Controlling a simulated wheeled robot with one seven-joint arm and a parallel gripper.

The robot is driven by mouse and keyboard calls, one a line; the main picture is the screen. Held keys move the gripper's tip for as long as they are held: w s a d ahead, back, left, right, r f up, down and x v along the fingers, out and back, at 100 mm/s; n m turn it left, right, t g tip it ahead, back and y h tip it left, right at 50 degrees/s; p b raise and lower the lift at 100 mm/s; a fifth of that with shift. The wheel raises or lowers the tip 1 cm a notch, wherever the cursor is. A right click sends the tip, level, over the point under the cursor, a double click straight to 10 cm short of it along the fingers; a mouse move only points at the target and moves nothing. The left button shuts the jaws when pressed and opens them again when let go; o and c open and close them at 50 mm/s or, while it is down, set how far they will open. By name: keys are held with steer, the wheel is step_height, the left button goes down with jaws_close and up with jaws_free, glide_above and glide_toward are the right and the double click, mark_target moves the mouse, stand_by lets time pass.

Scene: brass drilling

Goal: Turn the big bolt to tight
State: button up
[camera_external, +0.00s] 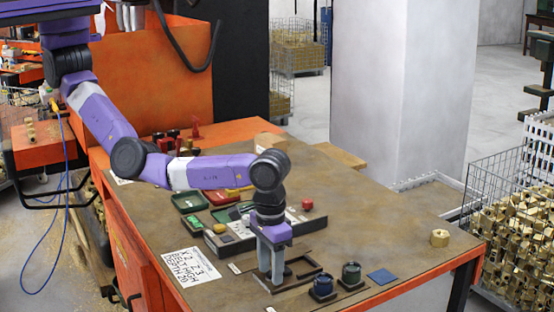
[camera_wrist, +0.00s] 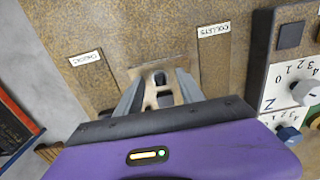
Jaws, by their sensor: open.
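My gripper (camera_external: 271,279) points straight down over the front part of the workbench, with its two grey fingers apart. In the wrist view, my gripper (camera_wrist: 159,88) has its fingers on either side of a tan plate (camera_wrist: 137,73) with dark openings. Nothing is visibly clamped between them. I cannot tell which thing is the big bolt or read whether it is tight. A brass hexagonal piece (camera_external: 439,238) sits alone on the bench at the right, well away from my gripper. Whatever lies directly under the fingertips is partly hidden by them in the external view.
A grey control box (camera_external: 232,243) stands just behind my gripper; its dial and knob (camera_wrist: 306,92) show in the wrist view. Bench is clear toward the right.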

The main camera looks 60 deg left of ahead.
jaws_close()
steer(key=shift+r+m+p, duration=0.1)
steer(key=shift+m+p, duration=0.2)
steer(key=shift+p, duration=0.05)
steer(key=m+p, duration=0.2)
steer(key=shift+r+m, duration=0.1)
steer(key=shift+m, duration=0.2)
steer(key=m+p, duration=0.2)
steer(key=m, duration=0.4)
steer(key=shift+p, duration=0.3)
jaws_free()
